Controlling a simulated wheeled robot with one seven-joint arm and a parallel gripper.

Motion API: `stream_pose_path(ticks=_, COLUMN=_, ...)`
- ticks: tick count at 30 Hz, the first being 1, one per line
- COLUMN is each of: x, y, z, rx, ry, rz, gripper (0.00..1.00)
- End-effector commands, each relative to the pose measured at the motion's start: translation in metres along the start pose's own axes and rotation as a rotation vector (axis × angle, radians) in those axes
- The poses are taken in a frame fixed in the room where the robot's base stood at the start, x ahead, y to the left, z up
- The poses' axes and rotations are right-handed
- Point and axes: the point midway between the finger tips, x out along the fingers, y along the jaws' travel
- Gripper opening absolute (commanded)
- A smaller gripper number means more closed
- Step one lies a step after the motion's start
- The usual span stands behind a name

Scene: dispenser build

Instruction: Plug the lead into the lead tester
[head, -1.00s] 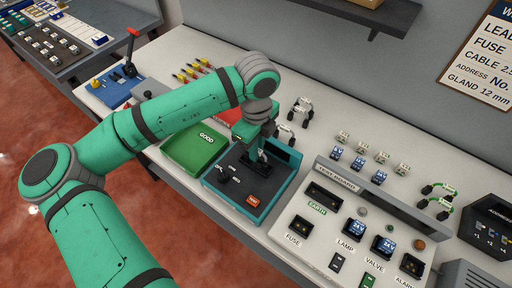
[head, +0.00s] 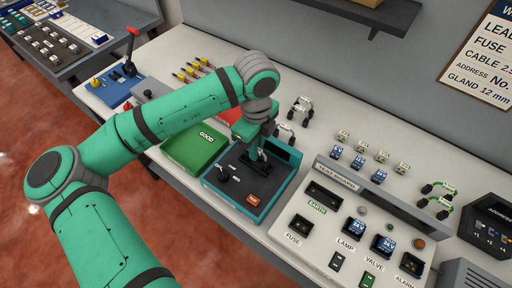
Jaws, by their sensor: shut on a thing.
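The lead tester (head: 247,198) is a teal box with a dark top, an orange button and a small black upright part on its left side. My gripper (head: 261,152) points down over the back part of its top. It is shut on a lead, which the gripper and arm mostly hide. Small black parts show under the fingers, at or just above the tester's top. I cannot tell whether the plugs are seated in the sockets. Two white leads with black ends, one behind (head: 302,105) and one beside the gripper (head: 287,131), stand on the bench.
A green GOOD tray (head: 195,152) is left of the tester, with a red tray partly behind my arm. The test board (head: 320,225) is close on the right. Two green leads (head: 438,198) lie farther right. A wall shelf (head: 365,14) hangs above.

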Motion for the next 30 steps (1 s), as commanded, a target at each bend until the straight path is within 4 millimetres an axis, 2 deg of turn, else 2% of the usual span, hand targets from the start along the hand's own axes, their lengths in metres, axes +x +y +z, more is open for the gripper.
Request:
stream_pose_path(ticks=27, x=0.0059, y=0.0001, z=-0.0002, rx=0.0, ry=0.0, rz=0.0, gripper=0.0)
stream_pose_path(ticks=28, x=0.0059, y=0.0001, z=-0.0002, rx=0.0, ry=0.0, rz=0.0, gripper=0.13)
stream_pose_path(ticks=30, x=0.0059, y=0.0001, z=-0.0002, rx=0.0, ry=0.0, rz=0.0, gripper=0.3)
